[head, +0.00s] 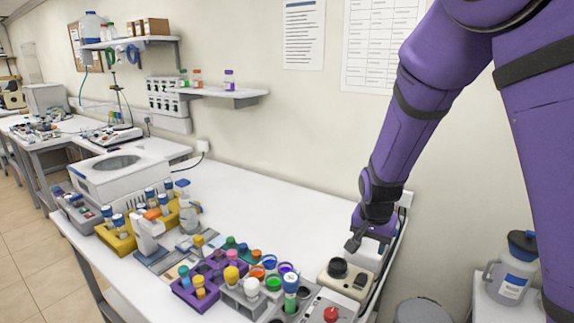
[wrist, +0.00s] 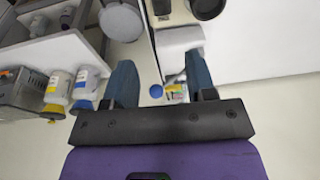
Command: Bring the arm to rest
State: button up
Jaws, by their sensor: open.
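My purple arm (head: 405,120) comes down from the upper right in the head view. My gripper (head: 352,243) hangs at the right end of the white bench (head: 270,200), near a white device (head: 370,252) there. Whether it touches the device cannot be told. In the wrist view my gripper (wrist: 163,88) shows two blue-grey fingers spread apart with nothing held between them. A small blue round thing (wrist: 156,91) and some coloured items lie beyond the gap between the fingers.
A beige device with a black knob (head: 338,270) stands close to my gripper. Several coloured vials and racks (head: 205,285) crowd the bench's front edge. A white jug (head: 508,275) stands on a side table at right. The bench's back middle is clear.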

jog(key=s+d+r+n+t+y, duration=0.1)
jog(key=s+d+r+n, duration=0.15)
jog(key=s+r, duration=0.5)
jog(key=s+d+r+n+y, duration=0.1)
jog(key=s+d+r+y, duration=0.3)
jog(key=r, duration=0.6)
jog(key=s+r+n+t+h, duration=0.1)
jog(key=s+r+h, duration=0.1)
jog(key=s, duration=0.5)
jog(key=s+d+r+n+t+h, duration=0.1)
jog(key=s+r+n+h, duration=0.1)
jog(key=s+r, duration=0.2)
jog(key=s, duration=0.3)
jog(key=shift+s+r, duration=0.35)
